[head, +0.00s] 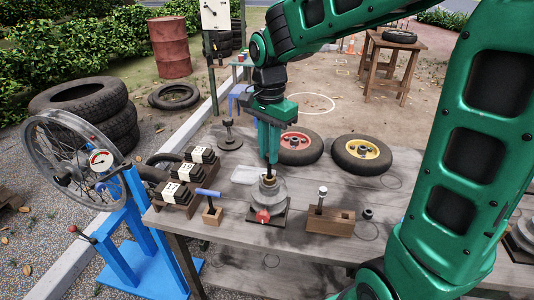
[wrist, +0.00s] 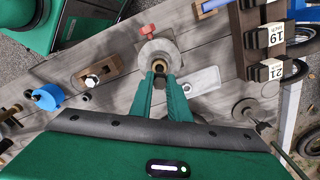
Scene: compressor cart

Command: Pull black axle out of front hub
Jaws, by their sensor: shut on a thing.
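The front hub (head: 270,192) is a grey round disc on a dark base plate with a red clamp knob (head: 262,216) on its near side. It also shows in the wrist view (wrist: 149,50), with the red knob beyond it. My gripper (head: 269,177) points straight down over the hub's middle. Its fingertips (wrist: 159,72) are shut on the black axle (wrist: 159,66) at the hub's centre, where a brass-coloured ring shows. The fingers hide most of the axle, and I cannot tell how far it sits in the hub.
A wooden block (head: 330,222) with a silver-headed pin stands right of the hub. A small block with a blue-handled tool (head: 208,193) and numbered black stacks (head: 184,183) are left. Two wheels (head: 362,154) lie behind. A blue truing stand (head: 130,235) holds a wheel beside the table.

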